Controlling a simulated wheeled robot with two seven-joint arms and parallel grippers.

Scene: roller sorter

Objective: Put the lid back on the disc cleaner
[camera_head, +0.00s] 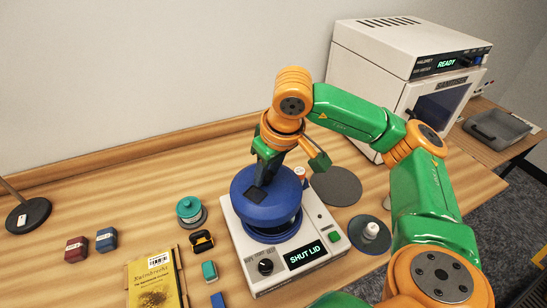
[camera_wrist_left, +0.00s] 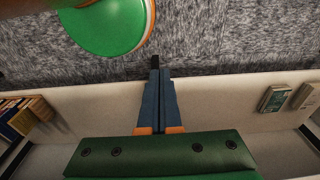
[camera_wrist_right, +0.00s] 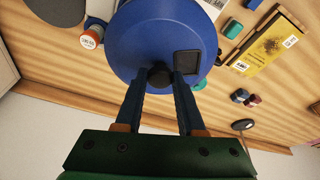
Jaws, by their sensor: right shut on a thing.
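The disc cleaner (camera_head: 290,262) is a white box on the table with a blue bowl on top and a display reading "SHUT LID". Its blue domed lid (camera_head: 245,205) is over the bowl, set a little to the left in the head view and hiding most of it. I cannot tell whether lid and bowl touch. My right gripper (camera_wrist_right: 160,78) is shut on the lid's dark knob, and the lid (camera_wrist_right: 145,40) fills the top middle of the right wrist view. My left gripper (camera_wrist_left: 158,68) is shut and empty, away from the table, over grey carpet.
A grey disc (camera_head: 337,187) and a dark round stand with a white knob (camera_head: 371,231) lie right of the cleaner. A teal-topped round container (camera_head: 189,208), small boxes and a yellow packet (camera_head: 157,280) lie left. A white machine (camera_head: 400,60) stands at back right.

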